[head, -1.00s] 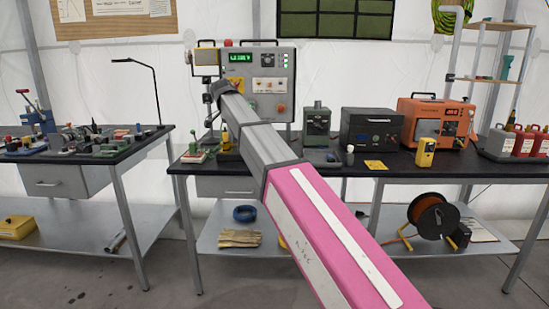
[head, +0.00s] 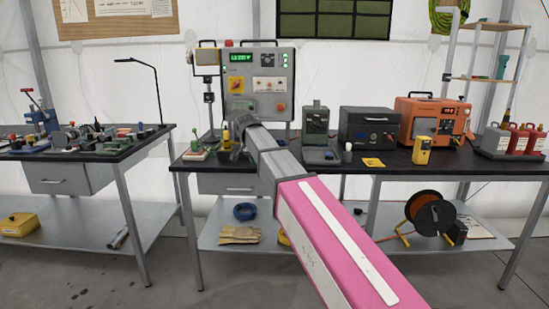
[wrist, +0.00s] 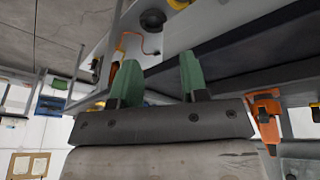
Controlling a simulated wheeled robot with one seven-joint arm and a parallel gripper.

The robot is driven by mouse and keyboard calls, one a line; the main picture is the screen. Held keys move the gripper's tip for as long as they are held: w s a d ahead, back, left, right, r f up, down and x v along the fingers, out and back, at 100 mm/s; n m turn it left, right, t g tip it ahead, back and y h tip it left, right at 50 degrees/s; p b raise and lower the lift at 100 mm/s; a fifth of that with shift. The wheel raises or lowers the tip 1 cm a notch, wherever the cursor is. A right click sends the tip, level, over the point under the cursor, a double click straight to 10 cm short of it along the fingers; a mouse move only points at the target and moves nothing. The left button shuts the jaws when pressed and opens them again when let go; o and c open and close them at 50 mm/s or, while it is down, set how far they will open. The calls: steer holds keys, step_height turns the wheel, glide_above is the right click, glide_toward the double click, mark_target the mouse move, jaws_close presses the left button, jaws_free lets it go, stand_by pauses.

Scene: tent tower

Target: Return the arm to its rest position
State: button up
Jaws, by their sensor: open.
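My arm reaches forward from the bottom right of the head view, with its pink link nearest. The far end of the arm is in front of the right bench (head: 290,168), near its left part. My gripper (wrist: 157,80) shows in the wrist view as two green fingers set well apart. Nothing is between them. In the head view the fingers are not clear, hidden at the arm's far end.
A control panel (head: 262,83) with a green display stands behind the arm's end. A yellow bottle (head: 227,139), a grey device (head: 317,130) and an orange unit (head: 432,118) stand on the right bench. Another cluttered bench (head: 75,152) is at left.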

steer(key=s+d+f+n, duration=0.1)
steer(key=s+d+f, duration=0.2)
steer(key=d+f, duration=0.3)
steer(key=s+d+f+n+g+y, duration=0.1)
steer(key=s+d+f+n, duration=0.2)
steer(key=f, duration=0.5)
steer(key=s+d+f, duration=0.4)
steer(key=d+f, duration=0.2)
steer(key=f, duration=0.1)
steer(key=s+d+f+n+g+y, duration=0.1)
steer(key=s+d+f+n, duration=0.2)
steer(key=s+d+f, duration=0.7)
steer(key=s+f, duration=0.3)
steer(key=s, duration=0.1)
steer(key=shift+s+d+y, duration=0.15)
steer(key=shift+y, duration=0.25)
